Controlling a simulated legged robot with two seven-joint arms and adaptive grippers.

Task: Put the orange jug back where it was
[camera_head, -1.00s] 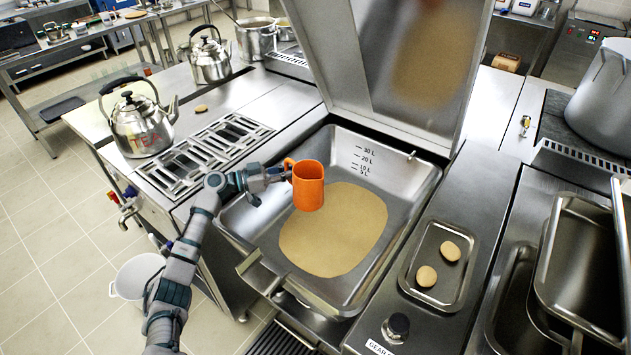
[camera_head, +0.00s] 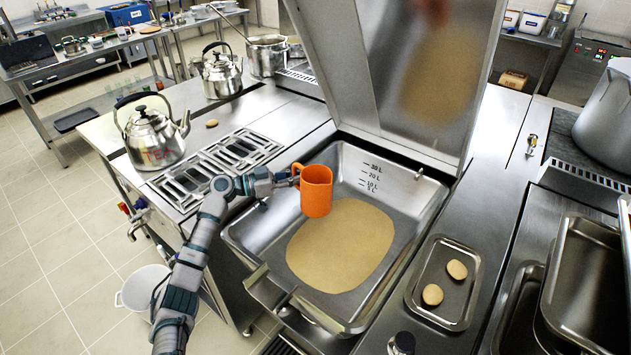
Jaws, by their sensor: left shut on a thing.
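The orange jug (camera_head: 317,192) is upright in the air over the left part of the open tilting pan (camera_head: 400,250). My left gripper (camera_head: 291,180) comes in from the left and is shut on the jug's handle side. The jug hides the exact grip of the fingers. Below the jug, a flat tan patch (camera_head: 340,245) covers the middle of the pan floor. My right gripper does not show.
A grated drain (camera_head: 215,165) and a kettle marked TEA (camera_head: 152,140) stand to the left, with a second kettle (camera_head: 220,75) behind. The raised lid (camera_head: 390,60) stands behind the pan. A small tray (camera_head: 450,305) with two round pieces lies to the right.

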